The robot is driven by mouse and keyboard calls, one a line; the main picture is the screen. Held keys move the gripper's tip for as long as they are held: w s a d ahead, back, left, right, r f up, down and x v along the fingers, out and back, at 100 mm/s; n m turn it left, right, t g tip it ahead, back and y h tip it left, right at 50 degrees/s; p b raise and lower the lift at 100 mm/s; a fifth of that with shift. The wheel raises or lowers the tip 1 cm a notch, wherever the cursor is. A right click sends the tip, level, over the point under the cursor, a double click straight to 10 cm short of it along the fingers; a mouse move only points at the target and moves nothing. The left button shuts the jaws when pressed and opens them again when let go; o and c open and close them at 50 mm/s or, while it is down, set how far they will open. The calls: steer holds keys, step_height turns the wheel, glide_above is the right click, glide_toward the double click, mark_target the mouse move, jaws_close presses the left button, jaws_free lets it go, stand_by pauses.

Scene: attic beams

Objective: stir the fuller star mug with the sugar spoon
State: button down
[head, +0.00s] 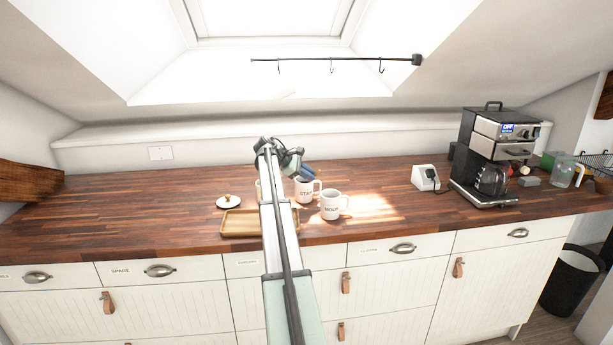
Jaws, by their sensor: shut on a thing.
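A white mug lettered "STAR" (305,190) stands upright on the wooden counter, just right of my arm. A second white mug (331,206) with dark lettering, hard to read, stands in front of it to the right. How full either one is cannot be seen. My gripper (307,171) points down to the right, over the back of the star mug. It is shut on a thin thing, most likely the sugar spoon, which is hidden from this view. Whether its tip is inside the mug I cannot tell.
A wooden tray (240,229) and a pale round lid with a knob (228,202) lie left of my arm. A pale vessel (258,190) is mostly hidden behind the arm. A coffee machine (493,150) and white socket box (425,177) stand right. The left counter is clear.

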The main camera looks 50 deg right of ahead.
steer(key=shift+w+a, duration=0.2)
steer(key=shift+a, duration=0.1)
steer(key=s+r, duration=0.7)
steer(key=r, duration=0.2)
steer(key=shift+a, duration=0.45)
stand_by(0.9)
steer(key=shift+s+r, duration=0.1)
steer(key=shift+r, duration=0.05)
stand_by(0.5)
step_height(320, 180, up, 5)
steer(key=shift+f, duration=0.15)
stand_by(0.4)
